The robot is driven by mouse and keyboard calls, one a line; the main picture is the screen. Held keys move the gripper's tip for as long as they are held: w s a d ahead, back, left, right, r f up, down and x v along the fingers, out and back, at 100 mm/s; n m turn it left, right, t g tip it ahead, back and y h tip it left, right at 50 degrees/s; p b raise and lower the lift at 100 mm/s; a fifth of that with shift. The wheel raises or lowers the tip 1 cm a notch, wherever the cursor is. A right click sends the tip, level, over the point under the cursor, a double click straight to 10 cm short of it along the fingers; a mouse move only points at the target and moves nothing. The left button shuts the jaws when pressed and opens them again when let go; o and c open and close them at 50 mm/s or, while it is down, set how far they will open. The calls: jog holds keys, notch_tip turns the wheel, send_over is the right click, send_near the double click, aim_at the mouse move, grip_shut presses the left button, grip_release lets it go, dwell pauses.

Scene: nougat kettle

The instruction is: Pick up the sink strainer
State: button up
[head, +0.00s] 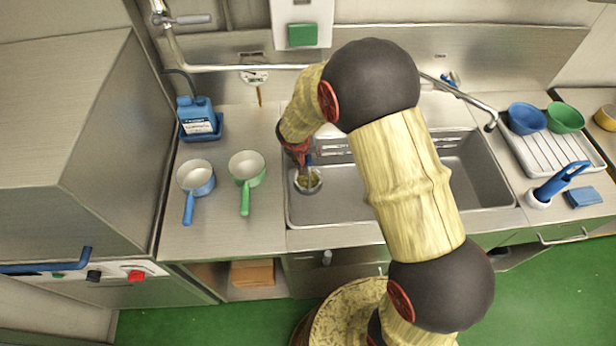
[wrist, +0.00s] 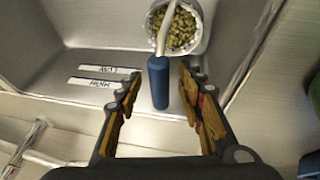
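The sink strainer (head: 308,181) is a round light basket with a blue handle, at the left end of the sink. Greenish-brown bits fill it. In the wrist view the strainer basket (wrist: 181,28) is at the top, and its blue handle (wrist: 159,84) points toward me. My gripper (wrist: 159,80) is open, with one finger on each side of the handle's line. Gaps show between the handle and both fingers. In the head view my gripper (head: 299,155) is just above the strainer, and my arm covers part of the sink.
The steel sink (head: 340,210) has raised rims. Two small pans, one blue (head: 196,178) and one green (head: 247,168), stand on the left counter. A blue jug (head: 197,115) is behind them. A drying tray (head: 560,150) and bowls are at the right.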

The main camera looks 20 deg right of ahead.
jog(key=shift+c, duration=0.2)
grip_shut()
dwell(0.3)
jog(key=shift+r, duration=0.1)
